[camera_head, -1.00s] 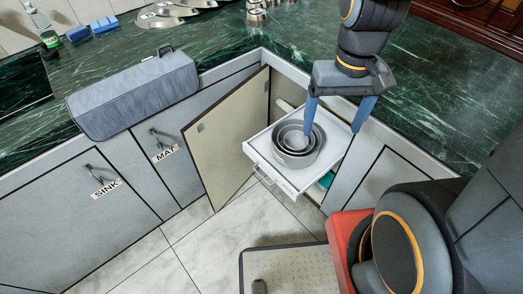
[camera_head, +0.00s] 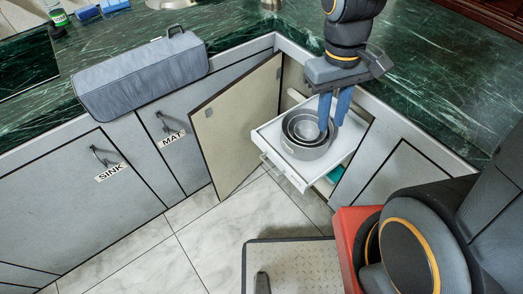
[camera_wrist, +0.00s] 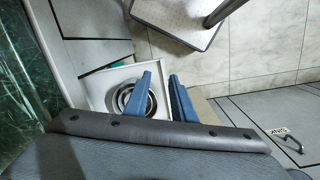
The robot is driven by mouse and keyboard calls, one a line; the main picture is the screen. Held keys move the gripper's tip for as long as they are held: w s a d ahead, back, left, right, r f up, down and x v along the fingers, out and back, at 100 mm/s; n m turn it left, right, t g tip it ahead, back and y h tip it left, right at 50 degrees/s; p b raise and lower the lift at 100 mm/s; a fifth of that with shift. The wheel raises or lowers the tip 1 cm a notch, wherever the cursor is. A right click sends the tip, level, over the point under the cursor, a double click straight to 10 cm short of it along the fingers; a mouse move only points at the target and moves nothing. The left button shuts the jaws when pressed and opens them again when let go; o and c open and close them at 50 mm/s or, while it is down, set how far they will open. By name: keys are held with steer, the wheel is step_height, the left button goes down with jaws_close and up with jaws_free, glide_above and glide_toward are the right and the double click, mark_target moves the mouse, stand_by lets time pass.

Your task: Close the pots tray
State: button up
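The white pots tray (camera_head: 345,146) is pulled out of the corner cabinet, with a bar handle (camera_head: 268,165) on its front. Nested grey metal pots (camera_head: 308,151) stand in it. My gripper (camera_head: 334,112) points down over the tray, with its blue fingers in front of the pots in the head view. In the wrist view my gripper (camera_wrist: 160,76) shows a narrow gap between the fingers, with nothing visibly held. The tray (camera_wrist: 95,97) and pots (camera_wrist: 151,104) lie beyond them. Whether a finger touches a pot cannot be told.
A cabinet door (camera_head: 236,125) stands open left of the tray. A grey padded roll (camera_head: 140,82) lies on the green counter (camera_head: 445,90).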

steer(key=w+a+f+n+h+b, duration=0.1)
steer(key=w+a+f+n+b, duration=0.1)
steer(key=a+f+n+b, duration=0.1)
steer(key=w+a+f+n+h+b, duration=0.2)
steer(key=w+a+f+n+b, duration=0.1)
steer(key=f, duration=0.5)
steer(key=w+a+f+n+t+h+b, duration=0.1)
steer(key=w+a+f+n+h+b, duration=0.1)
steer(key=a+f+n+b, duration=0.3)
steer(key=shift+w+a+f+n+b, duration=0.25)
steer(key=shift+w+f+n+b, duration=0.25)
steer(key=shift+f+n, duration=0.1)
jaws_close()
steer(key=w+a+f+n+t+h+b, duration=0.1)
steer(key=w+a+f+n+t+b, duration=0.15)
steer(key=a+f+n+b, duration=0.3)
steer(key=w+a+f+n+t+h+b, duration=0.1)
steer(key=a+f+n+t+b, duration=0.25)
steer(key=a+f, duration=0.35)
steer(key=b, duration=0.4)
glide_toward(265, 146)
steer(key=shift+n+g, duration=0.3)
steer(key=x, duration=0.5)
steer(key=shift+w+a+f, duration=0.2)
steer(key=shift+w+f, duration=0.05)
steer(key=shift+w+d, duration=0.2)
steer(key=shift+d, duration=0.1)
